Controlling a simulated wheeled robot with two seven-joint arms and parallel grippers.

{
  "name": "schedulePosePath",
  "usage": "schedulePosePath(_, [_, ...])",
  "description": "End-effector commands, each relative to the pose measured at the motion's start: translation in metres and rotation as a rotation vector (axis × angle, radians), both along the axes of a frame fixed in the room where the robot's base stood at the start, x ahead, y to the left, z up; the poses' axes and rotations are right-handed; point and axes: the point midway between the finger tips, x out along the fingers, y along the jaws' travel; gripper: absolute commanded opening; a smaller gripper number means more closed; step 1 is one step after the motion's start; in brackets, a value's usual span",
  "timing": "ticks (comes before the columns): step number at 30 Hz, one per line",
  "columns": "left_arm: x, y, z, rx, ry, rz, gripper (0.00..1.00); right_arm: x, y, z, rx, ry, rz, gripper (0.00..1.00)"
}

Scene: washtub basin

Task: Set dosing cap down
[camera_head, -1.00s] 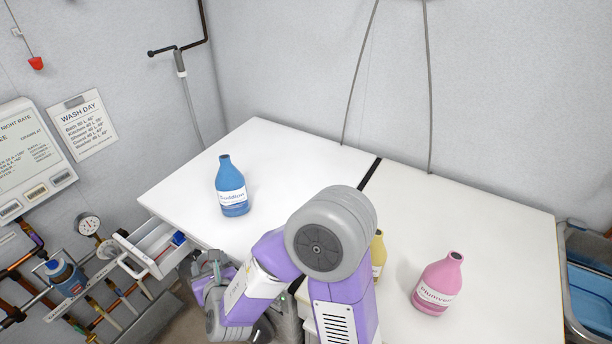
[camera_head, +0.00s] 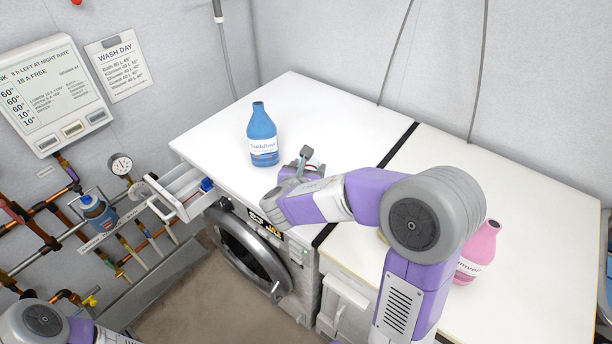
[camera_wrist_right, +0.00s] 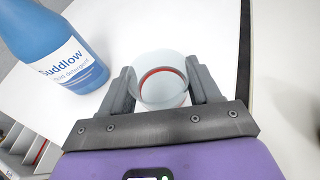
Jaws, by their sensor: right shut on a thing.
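The dosing cap (camera_wrist_right: 160,88) is a clear, round cup with a red ring, seen in the right wrist view. My right gripper (camera_wrist_right: 160,86) is shut on it, one finger on each side. In the head view my right gripper (camera_head: 308,160) is over the white worktop's front part, just right of the blue Suddlow bottle (camera_head: 263,140). The cap is small there and partly hidden by the fingers. I cannot tell whether its base touches the worktop. My left gripper is out of view.
The white worktop (camera_head: 310,105) is clear behind the gripper. A pink bottle (camera_head: 482,245) stands on the right-hand top, partly behind my arm. An open drawer (camera_head: 180,195) juts out at the left above the washing machine (camera_head: 250,250). A dark gap splits the tops.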

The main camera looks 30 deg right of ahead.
Motion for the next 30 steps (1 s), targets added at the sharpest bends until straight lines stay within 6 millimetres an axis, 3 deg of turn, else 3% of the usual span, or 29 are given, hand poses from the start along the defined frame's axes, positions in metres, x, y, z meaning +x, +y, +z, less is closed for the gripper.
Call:
schedulePosePath(10, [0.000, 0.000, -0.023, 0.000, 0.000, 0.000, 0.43, 0.000, 0.001, -0.050, -0.002, 0.002, 0.002, 0.34])
schedulePosePath(24, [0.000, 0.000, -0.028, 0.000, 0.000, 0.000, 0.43, 0.000, 0.001, -0.058, 0.000, -0.003, 0.002, 0.34])
schedulePosePath(25, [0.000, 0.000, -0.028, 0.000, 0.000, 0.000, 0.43, 0.000, 0.001, -0.058, 0.001, -0.002, 0.002, 0.64])
schedulePosePath(30, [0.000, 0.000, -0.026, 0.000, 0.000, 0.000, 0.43, 0.000, 0.001, -0.057, 0.001, -0.002, 0.002, 0.88])
